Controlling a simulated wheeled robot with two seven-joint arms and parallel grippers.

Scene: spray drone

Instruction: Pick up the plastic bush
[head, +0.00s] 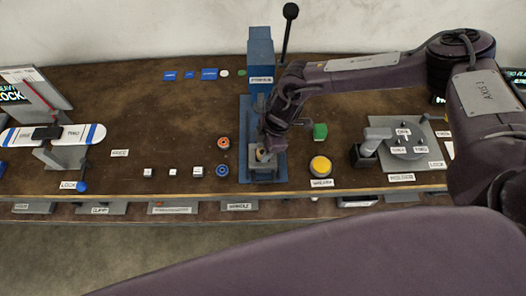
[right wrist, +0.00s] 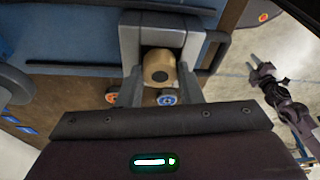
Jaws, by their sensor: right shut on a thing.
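The plastic bush is a tan, short cylinder with a dark hole in its end. It shows in the right wrist view (right wrist: 158,66), seated in a grey block-shaped holder (right wrist: 130,42), and as a small tan spot in the head view (head: 262,156). My right gripper (head: 264,148) reaches down over the holder on the blue press stand (head: 245,125). In the right wrist view its two fingers (right wrist: 159,88) stand on either side of the bush, shut on it. My left gripper is outside the head view; a dark arm at the wrist view's right may be mine, its jaws unclear.
Left of the stand are an orange ring (head: 223,143), a blue ring (head: 222,170) and small white cubes (head: 197,171). The bench's left middle is mostly clear.

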